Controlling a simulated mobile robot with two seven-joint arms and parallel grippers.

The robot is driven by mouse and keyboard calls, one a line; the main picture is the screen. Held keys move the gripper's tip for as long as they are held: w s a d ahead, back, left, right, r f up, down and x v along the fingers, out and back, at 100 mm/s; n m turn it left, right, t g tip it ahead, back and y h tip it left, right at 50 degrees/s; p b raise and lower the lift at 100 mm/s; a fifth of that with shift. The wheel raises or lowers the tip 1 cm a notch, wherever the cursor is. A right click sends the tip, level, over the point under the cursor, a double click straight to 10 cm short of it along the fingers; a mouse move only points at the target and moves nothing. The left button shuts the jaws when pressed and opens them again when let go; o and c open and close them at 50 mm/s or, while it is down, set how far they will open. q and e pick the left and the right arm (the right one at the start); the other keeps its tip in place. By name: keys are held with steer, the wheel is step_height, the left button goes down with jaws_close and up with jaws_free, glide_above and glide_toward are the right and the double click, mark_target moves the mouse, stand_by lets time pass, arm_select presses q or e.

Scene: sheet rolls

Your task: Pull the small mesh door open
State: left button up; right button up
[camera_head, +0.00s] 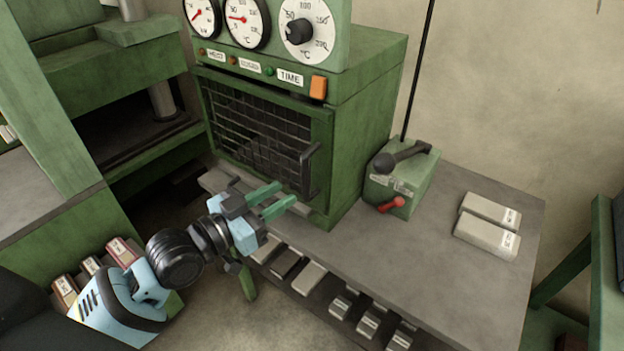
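The small mesh door (255,135) is on the front of a green oven-like box. It looks closed, with a dark wire grid in a green frame. Its dark vertical handle (310,171) stands out near the door's right edge. My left gripper (286,198) is below and a little left of the handle, apart from it in the picture. Its two green fingers are spread with a gap between them, and nothing shows between them. My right gripper is not in view.
Gauges and a knob (299,31) sit above the door. A small green lever box (400,178) stands right of the oven on the grey bench (440,260). Two pale blocks (488,226) lie further right. Several metal blocks (369,322) sit on a shelf below.

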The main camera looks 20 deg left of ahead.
mark_target(306, 196)
arm_select(q)
steer(key=x, duration=0.7)
steer(key=shift+w+d, duration=0.15)
steer(key=shift+c, duration=0.3)
jaws_close()
